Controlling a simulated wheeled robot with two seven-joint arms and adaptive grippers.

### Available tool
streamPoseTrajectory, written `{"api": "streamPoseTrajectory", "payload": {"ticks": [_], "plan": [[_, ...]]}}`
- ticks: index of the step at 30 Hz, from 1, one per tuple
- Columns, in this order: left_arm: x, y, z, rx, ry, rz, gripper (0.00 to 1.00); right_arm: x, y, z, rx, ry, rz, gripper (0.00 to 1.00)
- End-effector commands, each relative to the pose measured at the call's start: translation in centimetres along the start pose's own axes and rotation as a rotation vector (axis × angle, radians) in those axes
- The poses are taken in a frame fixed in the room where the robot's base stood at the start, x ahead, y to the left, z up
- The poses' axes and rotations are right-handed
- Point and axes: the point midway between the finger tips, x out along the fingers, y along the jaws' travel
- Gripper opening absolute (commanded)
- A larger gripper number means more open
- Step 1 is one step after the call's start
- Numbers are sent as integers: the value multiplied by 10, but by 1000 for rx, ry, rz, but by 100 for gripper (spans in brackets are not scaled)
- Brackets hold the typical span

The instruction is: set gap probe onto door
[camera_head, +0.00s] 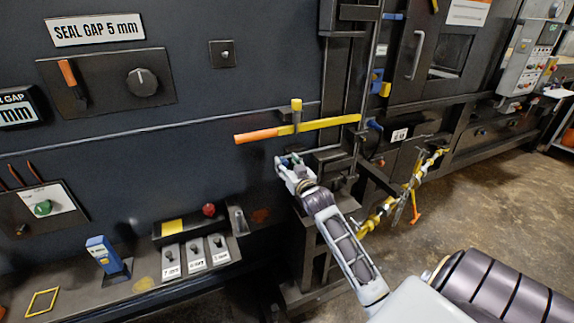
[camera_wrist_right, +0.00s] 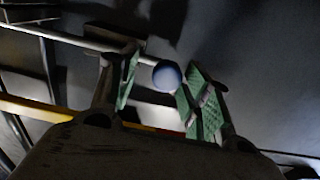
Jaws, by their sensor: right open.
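A blue hand-held device with a pale face, which looks like the gap probe (camera_head: 102,254), stands tilted in a dark holder on the ledge at lower left in the head view. The large dark panel (camera_head: 240,85), seemingly the door, rises behind it. My right gripper (camera_head: 288,161) is open in front of this panel, below the yellow bar and well right of the probe. In the right wrist view, a round blue knob (camera_wrist_right: 167,75) shows between the spread green-padded fingers (camera_wrist_right: 160,92); whether they touch it is unclear. My left gripper is out of view.
A yellow bar with an orange end (camera_head: 300,127) crosses the panel just above my right gripper. Switches (camera_head: 195,253) and a red button (camera_head: 209,210) sit on the ledge. A yellow square outline (camera_head: 42,302) marks its left end. Open floor (camera_head: 480,215) lies at right.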

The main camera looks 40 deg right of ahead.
Motion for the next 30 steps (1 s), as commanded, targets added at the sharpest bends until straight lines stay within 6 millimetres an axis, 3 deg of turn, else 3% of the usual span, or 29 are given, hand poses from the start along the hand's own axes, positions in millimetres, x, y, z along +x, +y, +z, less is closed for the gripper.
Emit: {"api": "streamPoseTrajectory", "payload": {"ticks": [14,30], "plan": [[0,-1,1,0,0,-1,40,-12,-1,1,2,-1,-1,48],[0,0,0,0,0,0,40,-59,0,1,1,-1,0,48]]}}
